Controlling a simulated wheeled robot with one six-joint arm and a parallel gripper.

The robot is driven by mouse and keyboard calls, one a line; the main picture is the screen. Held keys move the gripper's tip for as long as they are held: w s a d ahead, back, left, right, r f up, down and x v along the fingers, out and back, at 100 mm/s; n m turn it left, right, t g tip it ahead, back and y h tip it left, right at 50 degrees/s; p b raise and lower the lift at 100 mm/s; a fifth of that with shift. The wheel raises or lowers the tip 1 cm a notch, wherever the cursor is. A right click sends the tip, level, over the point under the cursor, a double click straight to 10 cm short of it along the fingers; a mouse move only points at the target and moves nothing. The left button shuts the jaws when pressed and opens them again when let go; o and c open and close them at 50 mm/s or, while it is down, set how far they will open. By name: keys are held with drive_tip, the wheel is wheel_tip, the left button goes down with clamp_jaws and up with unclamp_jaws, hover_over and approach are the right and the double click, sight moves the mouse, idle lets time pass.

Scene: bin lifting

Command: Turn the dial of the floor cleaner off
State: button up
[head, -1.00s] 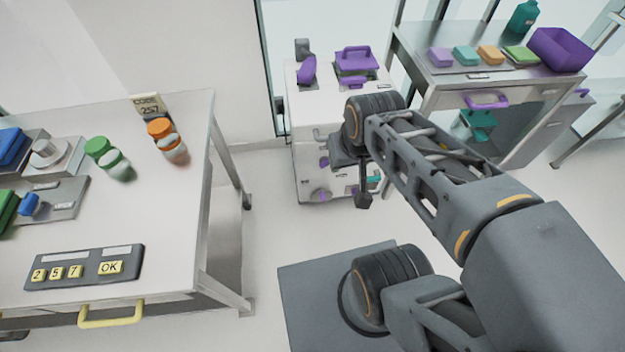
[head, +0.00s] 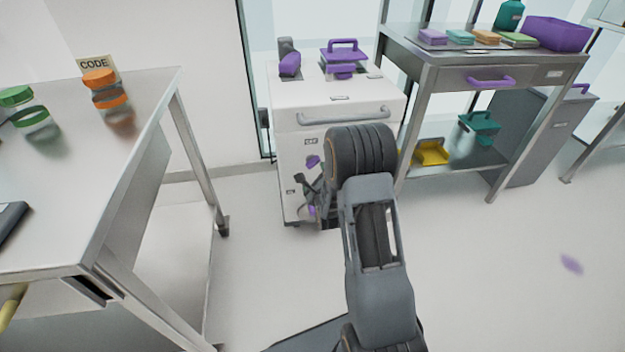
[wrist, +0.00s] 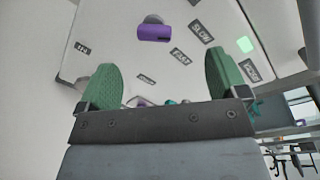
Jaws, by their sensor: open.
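The floor cleaner is a white box-shaped unit (head: 340,97) with a silver handle bar, behind my arm. Its front has a purple dial (head: 313,161), partly beside my wrist. In the wrist view the purple dial (wrist: 153,33) sits on the white panel among dark labels, one reading SLOW and one apparently FAST. A green lit square (wrist: 244,44) is on the panel's right. My gripper (wrist: 163,82) is open, its green fingertips apart, with the dial beyond them and not between them. In the head view my gripper (head: 308,192) is small and partly hidden by my wrist, close to the front.
A steel table (head: 90,150) with orange- and green-lidded jars stands at left. A steel cart (head: 430,75) with cloths and a purple bin (head: 556,33) stands at right, a yellow dustpan (head: 431,152) on its lower shelf. A purple patch (head: 571,264) marks the open floor at right.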

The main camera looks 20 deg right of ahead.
sight(313, 164)
wheel_tip(313, 164, down, 5)
drive_tip(key=d+m+t+b, duration=0.1)
drive_tip(key=m+b, duration=0.1)
drive_tip(key=m, duration=0.1)
drive_tip(key=w+b, duration=0.1)
drive_tip(key=w, duration=0.3)
drive_tip(key=w+d+b, duration=0.1)
drive_tip(key=w, duration=0.2)
drive_tip(key=w+d+b, duration=0.1)
drive_tip(key=w, duration=0.3)
drive_tip(key=shift+w+d+r, duration=0.15)
drive_tip(key=shift+w+d, duration=0.05)
drive_tip(key=shift+w, duration=0.15)
drive_tip(key=shift+w+d+r, duration=0.1)
drive_tip(key=shift+w+d, duration=0.05)
drive_tip(key=shift+w, duration=0.55)
drive_tip(key=shift+c, duration=0.2)
drive_tip(key=c, duration=0.9)
